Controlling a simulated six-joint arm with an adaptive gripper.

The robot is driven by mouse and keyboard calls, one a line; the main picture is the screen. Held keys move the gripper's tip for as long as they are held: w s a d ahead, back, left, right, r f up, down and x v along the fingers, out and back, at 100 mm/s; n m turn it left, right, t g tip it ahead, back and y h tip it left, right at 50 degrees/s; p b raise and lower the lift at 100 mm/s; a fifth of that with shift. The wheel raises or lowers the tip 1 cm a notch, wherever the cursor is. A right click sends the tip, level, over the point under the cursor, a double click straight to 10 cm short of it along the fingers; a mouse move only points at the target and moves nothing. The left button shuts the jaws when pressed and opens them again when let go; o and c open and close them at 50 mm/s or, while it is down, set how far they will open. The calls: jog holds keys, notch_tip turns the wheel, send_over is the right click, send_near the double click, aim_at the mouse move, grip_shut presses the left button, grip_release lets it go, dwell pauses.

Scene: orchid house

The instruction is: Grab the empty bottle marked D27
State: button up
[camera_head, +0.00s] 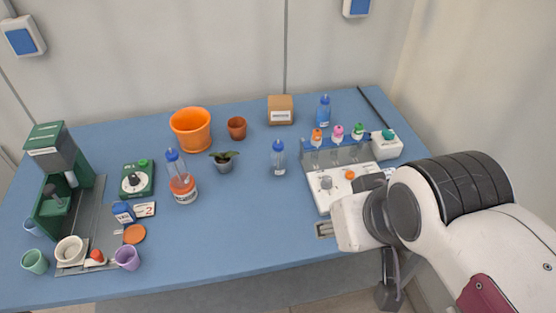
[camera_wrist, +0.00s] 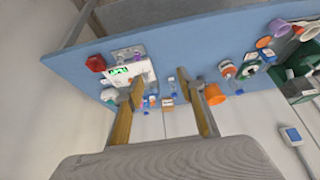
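No marking D27 is readable on any bottle. A clear bottle with a blue cap (camera_head: 278,158) stands upright mid-table and looks empty or nearly so. A bluer bottle (camera_head: 324,110) stands at the back right. A third clear, blue-topped bottle (camera_head: 173,163) shows at the left, its lower part meeting an orange-and-white jar (camera_head: 184,189); whether it stands in or behind the jar I cannot tell. My gripper (camera_wrist: 166,86) is open and empty in the wrist view, its two fingers wide apart. In the head view my arm is at the right, the gripper mostly hidden, away from the bottles.
A rack with colourful-topped items (camera_head: 337,154) and a white device (camera_head: 338,187) stand at the right. A green machine (camera_head: 62,165) is at the left. The front middle is clear.

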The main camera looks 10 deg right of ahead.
dwell(0.4)
jog(key=o, duration=0.5)
jog(key=shift+w, duration=0.15)
jog(key=n+t+y, duration=0.2)
jog(key=t, duration=0.5)
send_over(280, 160)
jog(key=s+d, duration=0.2)
jog(key=s, duration=0.3)
notch_tip(280, 160, down, 17)
jog(key=shift+w+a+f+t, duration=0.15)
jog(key=shift+f+t, duration=0.25)
jog(key=shift+f, duration=0.5)
jog(key=shift+a+f+t+y, duration=0.3)
jog(key=shift+f+t+y, duration=0.15)
jog(key=shift+f, duration=0.35)
